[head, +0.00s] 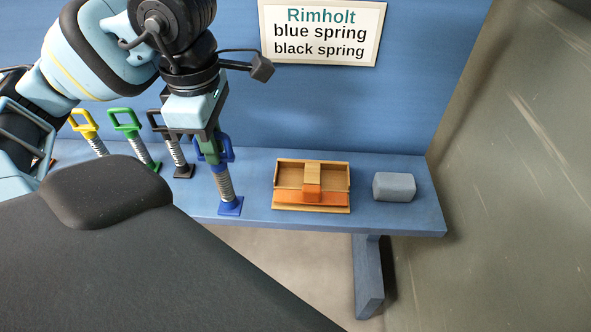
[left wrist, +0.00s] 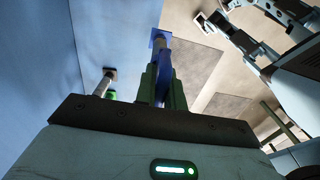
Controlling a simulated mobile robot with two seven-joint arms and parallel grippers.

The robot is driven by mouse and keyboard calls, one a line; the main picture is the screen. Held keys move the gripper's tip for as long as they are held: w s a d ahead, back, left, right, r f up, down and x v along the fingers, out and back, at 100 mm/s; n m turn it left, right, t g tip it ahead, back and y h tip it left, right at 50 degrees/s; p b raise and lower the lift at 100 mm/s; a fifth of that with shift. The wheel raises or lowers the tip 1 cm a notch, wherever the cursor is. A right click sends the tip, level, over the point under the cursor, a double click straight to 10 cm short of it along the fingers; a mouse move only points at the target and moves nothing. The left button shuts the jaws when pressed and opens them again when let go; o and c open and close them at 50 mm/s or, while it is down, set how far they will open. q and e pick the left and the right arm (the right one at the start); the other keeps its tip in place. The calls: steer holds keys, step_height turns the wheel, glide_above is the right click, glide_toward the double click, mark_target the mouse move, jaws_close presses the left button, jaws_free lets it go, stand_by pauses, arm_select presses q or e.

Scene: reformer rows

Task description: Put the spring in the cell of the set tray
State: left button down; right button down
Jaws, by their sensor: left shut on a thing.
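My left gripper (head: 212,146) is shut on the blue handle of the blue spring (head: 225,186). The spring hangs upright below the fingers, its square blue base over the bench's front part, left of the tray; I cannot tell whether it touches the bench. The blue spring also shows in the left wrist view (left wrist: 159,44), between the fingers (left wrist: 163,85). The wooden set tray (head: 312,208) has an orange front strip and a middle block between two empty-looking cells. A sign (head: 322,32) reads "Rimholt", "blue spring", "black spring". An arm end, likely my right gripper (left wrist: 205,22), shows small in the wrist view.
A black spring (head: 177,153), a green spring (head: 138,146) and a yellow spring (head: 94,141) stand left on the blue bench (head: 415,219). A grey block (head: 394,187) lies right of the tray. A wall rises behind the bench. My dark body covers the lower left.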

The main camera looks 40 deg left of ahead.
arm_select(q)
steer(key=shift+w, duration=0.2)
steer(key=w+d+f+p, duration=0.1)
steer(key=w+d, duration=0.1)
steer(key=w, duration=1.2)
steer(key=shift+w+f, duration=0.15)
steer(key=shift+w, duration=0.15)
arm_select(e)
steer(key=shift+w+r, duration=0.2)
steer(key=shift+r, duration=0.4)
arm_select(q)
steer(key=shift+w+d, duration=0.1)
steer(key=shift+d, duration=0.05)
steer(key=shift+w+f, duration=0.15)
steer(key=shift+f, duration=0.85)
steer(key=shift+w+f, duration=0.15)
steer(key=shift+f, duration=0.85)
steer(key=c, duration=1.5)
jaws_free()
steer(key=shift+c, duration=0.2)
steer(key=shift+o, duration=0.2)
arm_select(e)
steer(key=shift+s+r, duration=0.1)
steer(key=shift+s, duration=0.05)
